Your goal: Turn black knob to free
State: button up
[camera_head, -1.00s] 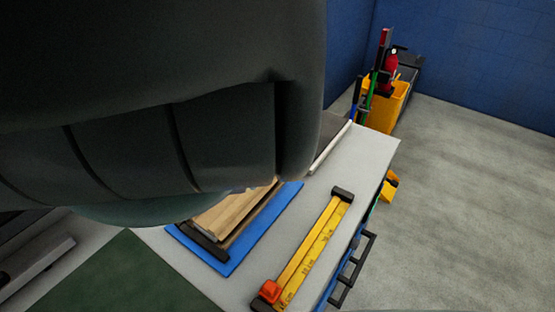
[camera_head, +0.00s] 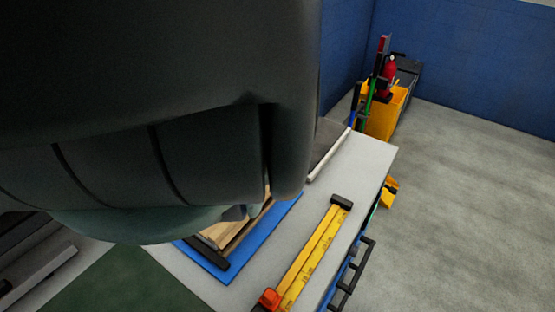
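I cannot make out a black knob in the head view. My own large dark arm link fills the upper left and hides much of the bench. A wooden panel stack (camera_head: 218,232) with a black bar at its near end lies on a blue board (camera_head: 240,256). The arm covers its far part. My gripper's fingers are not clearly visible.
A yellow ruler-like tool (camera_head: 314,258) with a black end and an orange-red end lies on the grey bench (camera_head: 368,152). Black handles (camera_head: 352,275) stick out from the bench's right side. A yellow bin (camera_head: 386,115) stands on the open floor behind.

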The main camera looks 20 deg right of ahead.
jog(key=shift+f, duration=0.25)
jog(key=c, duration=1)
